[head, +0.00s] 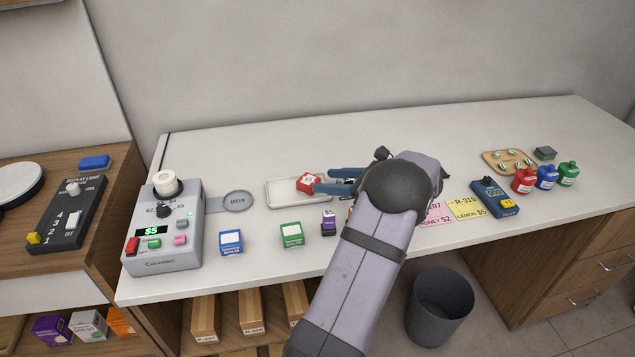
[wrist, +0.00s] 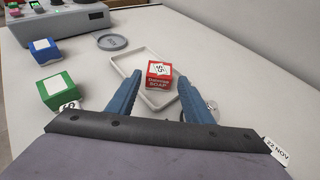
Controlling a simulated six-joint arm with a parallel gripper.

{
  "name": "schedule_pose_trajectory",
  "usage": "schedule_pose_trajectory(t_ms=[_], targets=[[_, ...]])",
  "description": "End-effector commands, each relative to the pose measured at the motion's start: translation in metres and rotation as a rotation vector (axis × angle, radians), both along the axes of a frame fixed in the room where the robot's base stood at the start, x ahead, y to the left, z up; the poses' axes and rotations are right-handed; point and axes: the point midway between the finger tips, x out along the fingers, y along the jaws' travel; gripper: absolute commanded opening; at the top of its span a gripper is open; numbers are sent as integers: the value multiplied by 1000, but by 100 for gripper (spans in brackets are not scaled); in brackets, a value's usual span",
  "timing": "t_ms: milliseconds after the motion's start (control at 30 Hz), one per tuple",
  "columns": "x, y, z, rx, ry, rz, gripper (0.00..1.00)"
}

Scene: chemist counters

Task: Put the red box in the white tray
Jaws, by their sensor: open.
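The red box (head: 309,183) sits within the rim of the white tray (head: 285,204) on the counter, toward the tray's right part in the head view. The box also shows in the wrist view (wrist: 159,74), upright, with white lettering on its front, inside the tray (wrist: 127,58). My gripper (head: 325,181) is open, its two blue fingers spread. In the wrist view, my gripper (wrist: 147,75) has its fingertips on either side of the box's near side, with a gap at each. The tray's near right part is partly hidden by my fingers.
A blue box (head: 230,242), a green box (head: 291,235) and a purple box (head: 328,223) stand along the counter's front. A grey machine (head: 163,238) stands at the left. A round grey dish (head: 238,201) lies left of the tray. The counter behind the tray is clear.

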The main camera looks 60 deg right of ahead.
Motion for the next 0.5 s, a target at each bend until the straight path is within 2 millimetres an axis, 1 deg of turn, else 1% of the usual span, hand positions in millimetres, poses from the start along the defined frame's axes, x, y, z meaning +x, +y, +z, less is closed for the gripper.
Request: schedule_pose_trajectory(t_ms=[33,200,333,500], targets=[[-9,-1,2,-2,0,-4,46],[-27,-1,11,-2,0,-2,46],[-35,0,14,0,0,-1,46],[-38,0,15,1,1,1,46]])
